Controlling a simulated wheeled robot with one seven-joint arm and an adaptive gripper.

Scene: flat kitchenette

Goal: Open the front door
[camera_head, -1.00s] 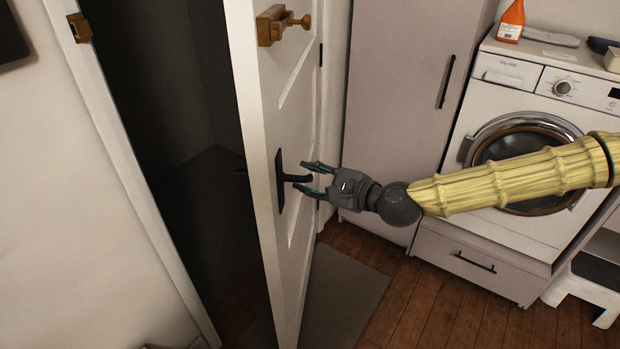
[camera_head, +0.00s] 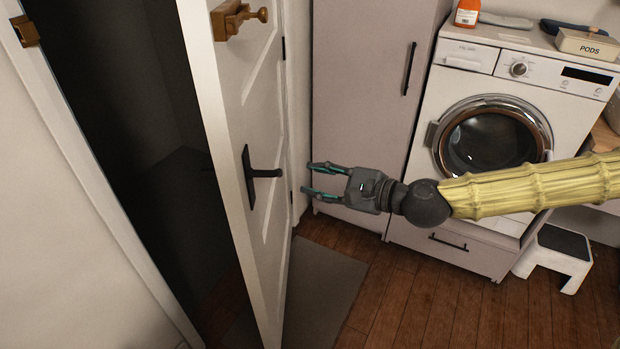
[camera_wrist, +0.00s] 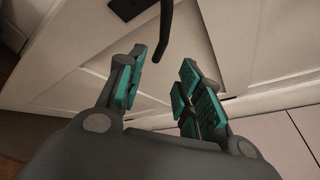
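The white front door (camera_head: 226,130) stands ajar, swung into the room, with a dark opening to its left. Its black lever handle (camera_head: 262,173) sits on a dark plate on the door's room side. My gripper (camera_head: 308,181) is to the right of the handle and apart from it, with its fingers spread and nothing between them. In the wrist view the handle (camera_wrist: 165,32) hangs beyond the open fingertips (camera_wrist: 161,68), and the door's panelled face (camera_wrist: 70,60) fills much of the background.
A wooden latch (camera_head: 232,18) is on the door's upper part. A tall cabinet (camera_head: 365,90) and a washing machine (camera_head: 505,110) stand at the right. A white step stool (camera_head: 556,256) is on the floor. A grey mat (camera_head: 325,290) lies by the door; the floor beside it is clear.

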